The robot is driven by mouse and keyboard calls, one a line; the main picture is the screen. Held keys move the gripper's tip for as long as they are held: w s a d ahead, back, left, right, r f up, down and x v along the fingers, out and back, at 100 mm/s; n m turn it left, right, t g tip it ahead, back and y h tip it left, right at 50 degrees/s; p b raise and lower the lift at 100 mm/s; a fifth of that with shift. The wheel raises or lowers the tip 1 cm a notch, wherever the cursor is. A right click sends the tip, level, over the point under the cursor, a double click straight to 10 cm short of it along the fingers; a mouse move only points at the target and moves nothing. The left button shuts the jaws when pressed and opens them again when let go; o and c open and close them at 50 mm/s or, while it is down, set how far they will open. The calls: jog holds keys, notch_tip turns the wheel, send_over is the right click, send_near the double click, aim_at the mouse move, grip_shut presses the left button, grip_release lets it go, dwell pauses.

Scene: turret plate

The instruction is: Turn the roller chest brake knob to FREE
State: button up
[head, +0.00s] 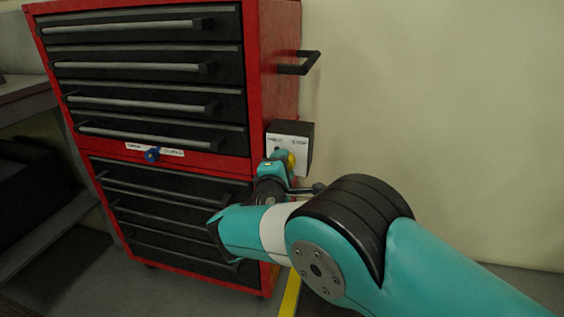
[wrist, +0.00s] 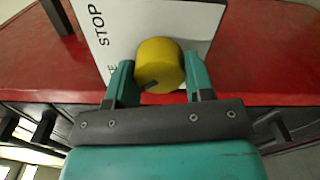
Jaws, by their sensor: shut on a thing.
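The roller chest (head: 251,60) is red with black drawers. On its right side is a dark box with a pale plate (head: 302,143), also seen in the wrist view (wrist: 199,18). The plate reads STOP on one side; the other label is small, and only its final E shows in the wrist view. The yellow brake knob (wrist: 159,62) stands out from the plate, and a bit of it shows in the head view (head: 291,160). My gripper (wrist: 159,82) is shut on the knob, one teal finger on each side. A dark mark is on the knob's lower left, toward the E label.
A blue knob (head: 152,154) sits on a white label strip on the chest front. A black handle (head: 298,64) sticks out from the chest side above the box. A shelf (head: 40,225) stands at left. The wall at right is bare, and a yellow line (head: 290,293) marks the floor.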

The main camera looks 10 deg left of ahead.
jog(key=shift+d+r+n, duration=0.1)
jog(key=shift+r+n, duration=0.1)
jog(key=shift+n, duration=0.3)
jog(key=o, duration=0.9)
jog(key=s+b, duration=0.8)
jog(key=s, duration=0.9)
jog(key=shift+s, duration=0.2)
